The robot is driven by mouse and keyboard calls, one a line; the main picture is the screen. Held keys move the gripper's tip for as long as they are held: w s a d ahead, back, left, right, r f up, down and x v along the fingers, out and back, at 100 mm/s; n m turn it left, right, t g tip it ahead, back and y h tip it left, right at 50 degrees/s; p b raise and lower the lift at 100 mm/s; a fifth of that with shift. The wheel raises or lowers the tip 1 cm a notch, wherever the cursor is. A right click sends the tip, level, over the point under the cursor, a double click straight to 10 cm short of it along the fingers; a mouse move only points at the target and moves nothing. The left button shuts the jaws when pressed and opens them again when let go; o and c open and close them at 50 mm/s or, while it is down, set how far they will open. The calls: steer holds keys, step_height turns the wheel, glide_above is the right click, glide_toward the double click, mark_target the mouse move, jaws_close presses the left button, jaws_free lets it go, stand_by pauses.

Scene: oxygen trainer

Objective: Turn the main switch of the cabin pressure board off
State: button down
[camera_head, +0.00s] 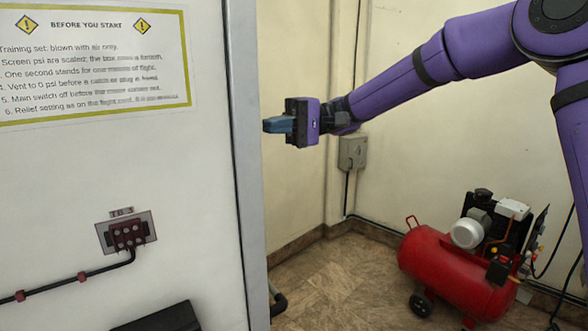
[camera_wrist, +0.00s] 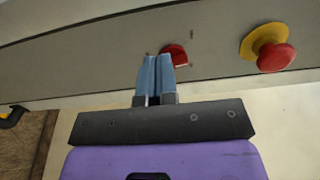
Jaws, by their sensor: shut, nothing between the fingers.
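My gripper (camera_head: 267,125) is at the end of my purple arm in the head view, beside the right edge of the white panel. Its blue fingers are shut and empty. In the wrist view the shut fingertips (camera_wrist: 157,60) are at the lower left of a small red part (camera_wrist: 178,52) on a grey face. This red part looks like the main switch. The fingertips cover part of it, and I cannot tell whether they touch it. Its setting is unclear. The head view does not show the switch.
A red mushroom button (camera_wrist: 276,57) on a yellow base stands out from the grey face, right of the fingers. In the head view, a red compressor (camera_head: 455,275) is on the floor, a grey wall box (camera_head: 352,152) is behind, and a notice (camera_head: 90,65) is on the white panel.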

steer(key=v, duration=0.2)
steer(key=shift+w+d, duration=0.2)
steer(key=shift+d, duration=0.1)
steer(key=s+a+r, duration=0.2)
steer(key=s+a, duration=0.1)
steer(key=a, duration=0.2)
steer(key=shift+s+r, duration=0.15)
steer(key=shift+s, duration=0.1)
stand_by(0.6)
steer(key=shift+w+a, duration=0.2)
steer(key=shift+w, duration=0.15)
stand_by(0.9)
steer(key=shift+f, duration=0.95)
stand_by(0.4)
steer(key=shift+s+d, duration=0.15)
